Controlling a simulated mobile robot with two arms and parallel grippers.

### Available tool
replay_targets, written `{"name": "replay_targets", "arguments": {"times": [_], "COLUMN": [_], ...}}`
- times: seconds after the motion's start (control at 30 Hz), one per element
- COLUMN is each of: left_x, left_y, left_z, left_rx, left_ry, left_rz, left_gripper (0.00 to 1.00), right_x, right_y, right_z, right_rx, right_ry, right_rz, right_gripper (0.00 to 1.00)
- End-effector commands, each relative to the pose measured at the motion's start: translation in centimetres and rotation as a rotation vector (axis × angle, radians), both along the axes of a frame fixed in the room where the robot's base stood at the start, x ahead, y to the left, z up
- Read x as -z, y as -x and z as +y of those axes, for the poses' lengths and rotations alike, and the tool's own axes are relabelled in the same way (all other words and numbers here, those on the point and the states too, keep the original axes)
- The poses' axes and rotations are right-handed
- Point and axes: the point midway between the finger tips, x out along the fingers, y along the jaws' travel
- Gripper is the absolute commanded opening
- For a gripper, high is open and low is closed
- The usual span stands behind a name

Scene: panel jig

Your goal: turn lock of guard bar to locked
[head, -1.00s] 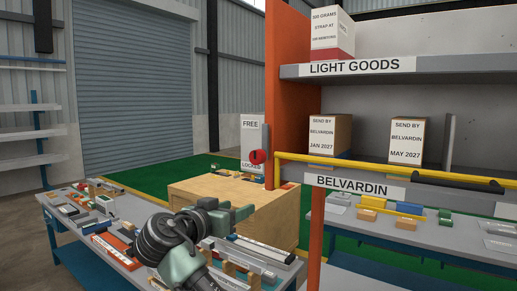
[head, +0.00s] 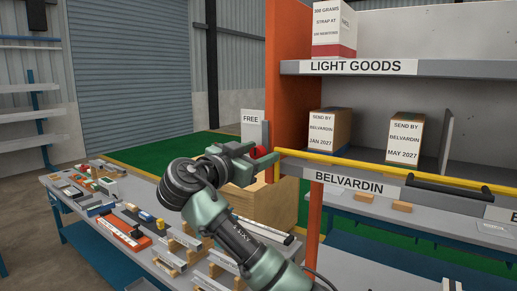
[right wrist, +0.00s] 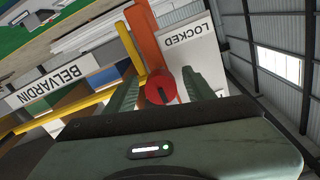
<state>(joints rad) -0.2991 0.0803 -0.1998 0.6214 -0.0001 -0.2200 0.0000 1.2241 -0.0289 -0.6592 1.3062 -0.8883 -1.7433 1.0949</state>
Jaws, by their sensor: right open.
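The red lock knob (head: 259,152) sits at the left end of the yellow guard bar (head: 400,175), by the orange post. A pale plate (head: 253,125) behind it reads FREE; its lower part is hidden by my gripper in the head view. My right gripper (head: 257,162) is open at the knob. In the right wrist view the round red knob (right wrist: 160,88) shows between the two green fingers, with a gap to the right finger. The LOCKED label (right wrist: 188,35) shows beyond it. Whether the fingers touch the knob, and its exact setting, I cannot tell. My left gripper is not in view.
The orange post (head: 290,100) and the grey shelf board marked BELVARDIN (head: 350,184) stand close right of my gripper. A wooden crate (head: 275,207) is below it. A bench (head: 105,215) with several small parts lies to the left.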

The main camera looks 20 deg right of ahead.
Motion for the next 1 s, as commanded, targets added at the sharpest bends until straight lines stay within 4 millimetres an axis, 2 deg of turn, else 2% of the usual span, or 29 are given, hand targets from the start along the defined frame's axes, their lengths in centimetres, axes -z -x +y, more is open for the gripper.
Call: {"name": "replay_targets", "arguments": {"times": [0.17,0.37,1.0], "left_x": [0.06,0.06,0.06], "left_y": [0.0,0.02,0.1], "left_z": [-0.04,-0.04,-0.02], "left_rx": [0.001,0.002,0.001], "left_ry": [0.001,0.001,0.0], "left_rz": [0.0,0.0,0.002], "left_gripper": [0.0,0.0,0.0], "right_x": [0.1,0.09,0.01], "right_y": [-0.02,-0.02,0.0], "right_z": [0.01,0.03,0.04], "right_rx": [0.0,-0.001,-0.001], "right_ry": [0.001,0.001,0.0], "right_rz": [0.001,0.001,0.0], "right_gripper": [0.54,0.01,0.0]}}
